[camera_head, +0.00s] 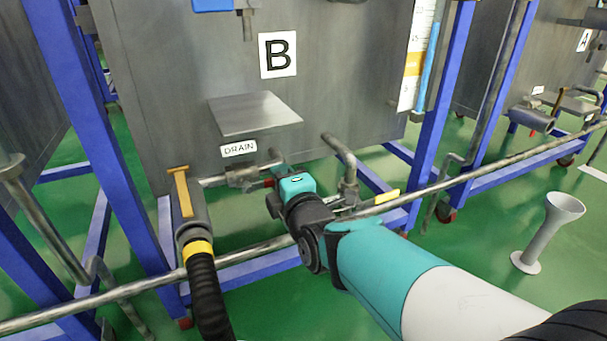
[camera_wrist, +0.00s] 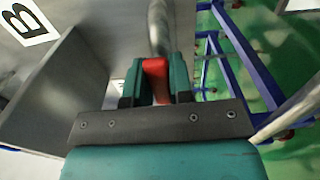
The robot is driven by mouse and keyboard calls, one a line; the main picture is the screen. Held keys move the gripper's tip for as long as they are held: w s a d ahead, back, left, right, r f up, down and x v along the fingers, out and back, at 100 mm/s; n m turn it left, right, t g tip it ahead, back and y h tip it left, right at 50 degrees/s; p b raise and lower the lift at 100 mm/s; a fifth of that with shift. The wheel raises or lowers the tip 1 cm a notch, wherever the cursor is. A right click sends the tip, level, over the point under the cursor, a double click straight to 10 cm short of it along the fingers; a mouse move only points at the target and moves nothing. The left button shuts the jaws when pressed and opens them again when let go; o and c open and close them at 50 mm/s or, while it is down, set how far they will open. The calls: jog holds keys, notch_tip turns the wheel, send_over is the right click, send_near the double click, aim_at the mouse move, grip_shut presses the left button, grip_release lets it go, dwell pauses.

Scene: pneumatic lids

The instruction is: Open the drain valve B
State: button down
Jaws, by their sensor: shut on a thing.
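The drain valve (camera_head: 241,177) is on a metal pipe under tank B, just below the DRAIN label (camera_head: 238,148). Its red handle shows between my fingers in the wrist view (camera_wrist: 157,78), and only a small red bit shows in the head view. My gripper (camera_head: 280,174) is teal with dark parts and is at the right side of the valve. In the wrist view its two fingers stand on either side of the red handle, shut on it. My gripper hides most of the handle in the head view, so its exact angle is hard to tell there.
A grey shelf plate (camera_head: 253,114) juts out above the valve. A bent pipe (camera_head: 345,165) stands right of my gripper. A long rail (camera_head: 480,178) crosses in front under my arm. A black hose (camera_head: 207,290) hangs at left, and a grey funnel stand (camera_head: 543,232) is at right.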

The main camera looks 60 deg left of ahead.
jog(key=c, duration=1.1)
grip_release()
jog(key=shift+s+r, duration=0.1)
jog(key=shift+s, duration=0.1)
jog(key=shift+o, duration=0.5)
jog(key=shift+w+d, duration=0.1)
jog(key=s+d+p, duration=0.1)
jog(key=d+p, duration=0.2)
jog(key=d, duration=1.4)
jog(key=shift+d+p, duration=0.15)
jog(key=shift+p, duration=0.25)
jog(key=shift+s, duration=0.1)
